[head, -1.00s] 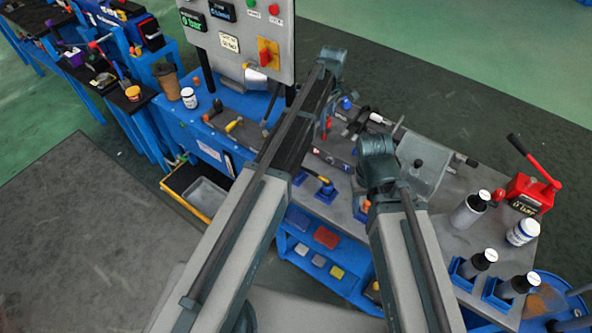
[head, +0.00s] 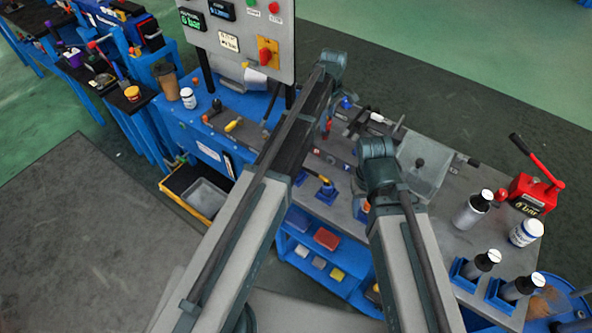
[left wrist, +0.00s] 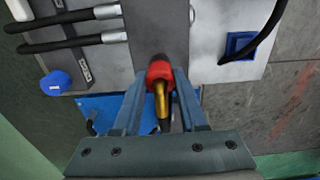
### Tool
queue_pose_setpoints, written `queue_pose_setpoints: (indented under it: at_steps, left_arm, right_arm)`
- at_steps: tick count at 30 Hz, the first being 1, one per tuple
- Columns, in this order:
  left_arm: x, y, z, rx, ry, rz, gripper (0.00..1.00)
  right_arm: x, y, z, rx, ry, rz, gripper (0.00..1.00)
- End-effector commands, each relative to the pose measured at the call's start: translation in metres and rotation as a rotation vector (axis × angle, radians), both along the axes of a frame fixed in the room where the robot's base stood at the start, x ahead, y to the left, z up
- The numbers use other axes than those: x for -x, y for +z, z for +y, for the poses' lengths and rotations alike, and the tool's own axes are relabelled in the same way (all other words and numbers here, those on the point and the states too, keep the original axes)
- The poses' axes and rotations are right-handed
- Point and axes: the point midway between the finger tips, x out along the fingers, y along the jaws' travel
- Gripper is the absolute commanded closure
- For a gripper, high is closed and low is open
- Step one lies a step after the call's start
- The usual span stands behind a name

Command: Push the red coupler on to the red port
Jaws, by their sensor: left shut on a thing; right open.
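My left gripper (left wrist: 160,88) is shut on the red coupler (left wrist: 158,70) in the left wrist view, one finger on each side. The coupler has a brass-coloured body and a dark hose end pointing back toward the camera. Its front end is against or close to a grey panel (left wrist: 160,28). The red port cannot be made out; the coupler hides what lies in front of it. In the head view my left gripper (head: 326,125) is small and partly hidden by its arm. My right gripper (head: 378,180) is open over the bench, its fingers mostly hidden behind its wrist.
A blue socket with a black cable (left wrist: 238,45) is right of the coupler, and black hoses (left wrist: 65,18) are left. On the bench stand a red lever box (head: 532,195), bottles (head: 470,208) and a clear box (head: 422,165). A control panel (head: 238,35) rises at the back.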

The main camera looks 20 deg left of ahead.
Motion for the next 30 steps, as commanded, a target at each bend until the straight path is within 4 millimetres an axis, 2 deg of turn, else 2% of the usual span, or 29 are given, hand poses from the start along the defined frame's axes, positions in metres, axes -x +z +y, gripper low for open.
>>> queue_pose_setpoints:
  at_steps: [20, 21, 26, 30]
  left_arm:
    - [0.000, -0.015, 0.000, 0.000, 0.000, 0.000, 1.00]
    - [0.000, -0.015, 0.000, 0.000, 0.000, 0.000, 0.55]
    - [0.000, -0.014, 0.000, 0.000, 0.000, 0.000, 0.26]
    - [0.000, -0.014, 0.000, 0.000, 0.000, 0.000, 0.24]
  right_arm:
    - [0.000, -0.015, 0.000, 0.000, 0.000, 0.000, 0.50]
    - [0.000, -0.015, 0.000, 0.000, 0.000, 0.000, 0.50]
    - [0.000, -0.014, 0.000, 0.000, 0.000, 0.000, 0.50]
    - [0.000, -0.014, 0.000, 0.000, 0.000, 0.000, 0.50]
